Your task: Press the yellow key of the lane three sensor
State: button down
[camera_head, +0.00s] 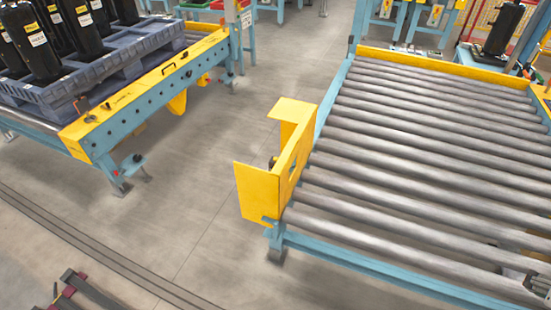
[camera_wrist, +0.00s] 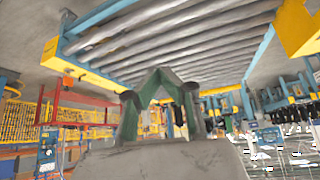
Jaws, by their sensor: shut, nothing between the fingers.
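My gripper (camera_wrist: 160,74) shows in the wrist view, its two green-sided fingers meeting at the tips, shut and empty. It is apart from anything, with conveyor rollers behind and above it in the picture. I cannot make out a yellow key or tell for sure which unit is the lane three sensor. In the head view, a small dark device (camera_head: 273,162) sits partly hidden behind the yellow guard (camera_head: 258,190) at the right conveyor's corner. Another small dark device (camera_head: 133,160) sits on a blue bracket at the left conveyor. The lettering on the left conveyor's yellow rail (camera_head: 140,90) is too small to read.
The empty roller conveyor (camera_head: 420,150) fills the right of the head view. The left conveyor carries a blue-grey pallet (camera_head: 110,80) with black compressors (camera_head: 36,45). Bare floor (camera_head: 190,180) lies between them. Floor rails (camera_head: 90,245) run along the lower left.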

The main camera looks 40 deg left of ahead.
jog(key=w+a+r+n+b, duration=0.1)
jog(key=w+a+r+n, duration=0.1)
jog(key=w+a, duration=0.85)
jog(key=w+a+r+n, duration=0.2)
jog(key=w+a, duration=0.7)
jog(key=w, duration=0.2)
jog(key=w+a+f+n+b, duration=0.1)
jog(key=w+a+f, duration=0.25)
jog(key=a, duration=0.65)
jog(key=w+a+f+n, duration=0.1)
jog(key=w+a+f, duration=0.25)
jog(key=a, duration=0.65)
jog(key=n+t, duration=0.2)
send_over(275, 159)
notch_tip(275, 159, down, 17)
jog(key=shift+a+b, duration=0.15)
jog(key=shift+b, duration=0.3)
jog(key=shift+f, duration=0.2)
jog(key=shift+f+b, duration=2.1)
jog(key=shift+f, duration=2.2)
